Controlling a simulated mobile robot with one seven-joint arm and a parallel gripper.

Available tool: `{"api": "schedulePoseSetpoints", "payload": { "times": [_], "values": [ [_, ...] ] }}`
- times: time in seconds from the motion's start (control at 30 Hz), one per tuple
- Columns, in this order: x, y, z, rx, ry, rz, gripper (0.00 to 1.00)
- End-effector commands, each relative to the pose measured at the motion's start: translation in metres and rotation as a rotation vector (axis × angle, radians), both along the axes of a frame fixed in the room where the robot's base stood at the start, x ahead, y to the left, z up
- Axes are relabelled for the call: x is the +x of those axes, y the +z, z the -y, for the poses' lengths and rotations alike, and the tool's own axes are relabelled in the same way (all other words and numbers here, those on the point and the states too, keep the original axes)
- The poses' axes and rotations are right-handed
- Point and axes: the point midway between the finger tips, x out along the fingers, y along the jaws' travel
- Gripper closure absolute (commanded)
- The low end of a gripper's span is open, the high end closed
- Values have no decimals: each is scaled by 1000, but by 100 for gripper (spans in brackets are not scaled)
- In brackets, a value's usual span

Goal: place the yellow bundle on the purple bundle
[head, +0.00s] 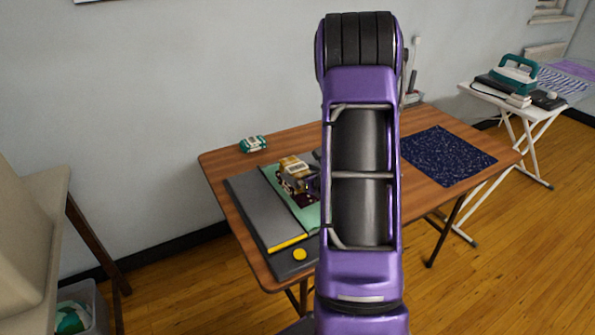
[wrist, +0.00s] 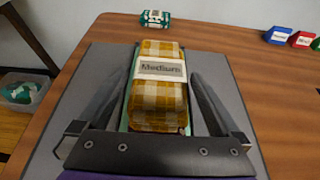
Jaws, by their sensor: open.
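The yellow bundle (wrist: 158,105) is a yellow-and-white plaid roll with a white "Medium" label. In the wrist view it lies lengthwise between the two fingers of my gripper (wrist: 160,100). The fingers are open, with a gap on each side of it. In the head view the yellow bundle (head: 293,165) shows left of my arm, with my gripper (head: 303,183) partly hidden beside it. A dark maroon, light-spotted cloth (head: 304,200) shows just below it there. I cannot tell whether that is the purple bundle; no other purple bundle is clearly visible.
A grey mat (head: 262,215) with a mint-green piece lies on the wooden table (head: 220,165). A teal bundle (wrist: 155,18) stands beyond; blue (wrist: 280,35) and red (wrist: 302,40) bundles are at right. A navy cloth (head: 447,155) covers the table's right side.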

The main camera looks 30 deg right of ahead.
Motion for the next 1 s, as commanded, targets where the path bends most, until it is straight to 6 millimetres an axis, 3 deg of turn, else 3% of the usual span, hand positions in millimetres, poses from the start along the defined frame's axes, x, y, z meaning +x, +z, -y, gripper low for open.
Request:
{"api": "schedulePoseSetpoints", "payload": {
  "times": [0.2, 0.4, 0.6, 1.0],
  "values": [
    [-47, 21, -1, -1, -4, 0, 0],
    [-78, 33, -4, 0, -3, 0, 0],
    [-90, 37, -5, 0, -1, -1, 0],
    [-90, 37, -5, 0, 0, -1, 0]
  ]
}}
